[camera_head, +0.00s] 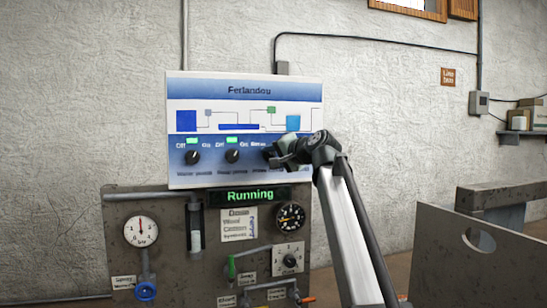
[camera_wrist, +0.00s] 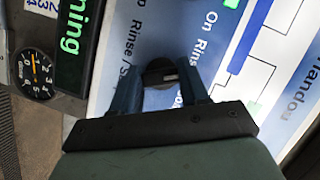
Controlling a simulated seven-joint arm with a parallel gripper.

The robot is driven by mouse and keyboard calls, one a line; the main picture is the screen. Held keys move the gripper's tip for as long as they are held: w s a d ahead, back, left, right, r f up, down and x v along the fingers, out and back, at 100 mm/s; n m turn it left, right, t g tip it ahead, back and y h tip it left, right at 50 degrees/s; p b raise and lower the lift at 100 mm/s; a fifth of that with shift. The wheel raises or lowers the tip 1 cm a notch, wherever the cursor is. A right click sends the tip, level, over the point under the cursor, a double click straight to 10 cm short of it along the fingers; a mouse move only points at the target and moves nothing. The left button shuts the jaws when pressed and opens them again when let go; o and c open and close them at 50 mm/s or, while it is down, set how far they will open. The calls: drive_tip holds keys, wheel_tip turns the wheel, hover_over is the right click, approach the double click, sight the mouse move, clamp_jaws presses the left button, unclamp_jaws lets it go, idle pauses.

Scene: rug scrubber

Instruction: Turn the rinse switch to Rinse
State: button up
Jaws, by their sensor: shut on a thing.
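The white and blue control panel (camera_head: 245,110) hangs on the wall, with a row of black rotary switches. The rinse switch, a dark round knob (camera_wrist: 160,72), shows between my fingers in the wrist view, near lettering that reads "Rinse". My gripper (camera_head: 278,155) is at the right of the row in the head view and covers most of that switch. In the wrist view my gripper (camera_wrist: 160,85) has one finger on each side of the knob and is shut on it. I cannot tell exactly where its pointer stands.
Two other black knobs, the left (camera_head: 193,157) and the middle (camera_head: 232,156), have green lights lit above them. A green "Running" display (camera_head: 250,195) sits below the panel. Gauges, a dial and pipes fill the lower grey board (camera_head: 175,215). A grey plate (camera_head: 470,255) stands at right.

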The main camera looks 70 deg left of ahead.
drive_tip(key=shift+n, duration=0.3)
drive_tip(key=o, duration=1.1)
drive_tip(key=shift+c, duration=0.2)
drive_tip(key=v, duration=1.3)
drive_tip(key=shift+d+r, duration=0.25)
drive_tip(key=shift+d, duration=0.1)
drive_tip(key=shift+w, duration=0.1)
drive_tip(key=v, duration=0.9)
